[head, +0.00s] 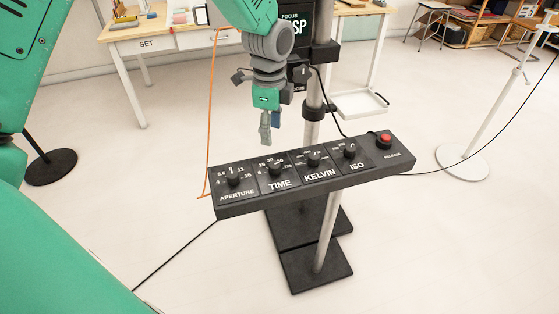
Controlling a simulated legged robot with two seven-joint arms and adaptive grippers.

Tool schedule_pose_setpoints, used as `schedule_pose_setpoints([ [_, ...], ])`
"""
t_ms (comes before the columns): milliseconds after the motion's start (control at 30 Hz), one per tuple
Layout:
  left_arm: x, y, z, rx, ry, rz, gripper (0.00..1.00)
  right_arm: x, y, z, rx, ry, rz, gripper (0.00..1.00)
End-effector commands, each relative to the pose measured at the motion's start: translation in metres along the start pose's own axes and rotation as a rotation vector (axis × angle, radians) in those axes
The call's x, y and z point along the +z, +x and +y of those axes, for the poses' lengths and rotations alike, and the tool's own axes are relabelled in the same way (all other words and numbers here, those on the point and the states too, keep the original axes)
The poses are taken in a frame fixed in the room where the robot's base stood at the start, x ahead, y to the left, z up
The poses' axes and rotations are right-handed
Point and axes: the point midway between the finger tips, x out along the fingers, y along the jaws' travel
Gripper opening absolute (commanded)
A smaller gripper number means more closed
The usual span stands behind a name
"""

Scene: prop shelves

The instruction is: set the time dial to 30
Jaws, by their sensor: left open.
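The time dial (277,169) is a small black knob above the white word TIME, second from the left on a black control panel (325,180). Numbers including 15 and 30 are printed around it. Its pointer is too small to read surely. My left gripper (270,138) hangs above and behind the panel, a little above the time dial in the picture. Its grey fingers point down, are open and hold nothing, apart from the knob. My right gripper is out of view.
Beside it are the aperture dial (233,178), kelvin dial (313,158), ISO dial (350,151) and red release button (385,139). An orange cable (210,110) hangs left of the gripper.

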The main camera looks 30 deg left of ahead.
Motion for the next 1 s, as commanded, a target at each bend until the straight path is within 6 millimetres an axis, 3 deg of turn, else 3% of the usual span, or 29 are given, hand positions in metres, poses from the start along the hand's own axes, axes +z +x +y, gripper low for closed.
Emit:
schedule_pose_setpoints([
  [300, -0.008, 0.069, 0.001, 0.003, 0.001, -0.011, 0.48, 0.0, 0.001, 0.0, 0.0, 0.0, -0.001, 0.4],
  [500, -0.004, 0.101, 0.0, 0.0, 0.001, -0.005, 0.48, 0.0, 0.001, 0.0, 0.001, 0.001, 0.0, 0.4],
  [700, -0.001, 0.116, -0.002, -0.001, -0.001, 0.0, 0.48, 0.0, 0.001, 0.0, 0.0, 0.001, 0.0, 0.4],
  [967, -0.004, 0.117, -0.001, -0.002, -0.001, -0.003, 0.48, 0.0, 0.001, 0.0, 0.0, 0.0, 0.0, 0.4],
  [1000, -0.004, 0.116, -0.001, -0.002, -0.001, -0.003, 0.45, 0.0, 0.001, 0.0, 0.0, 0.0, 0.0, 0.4],
])
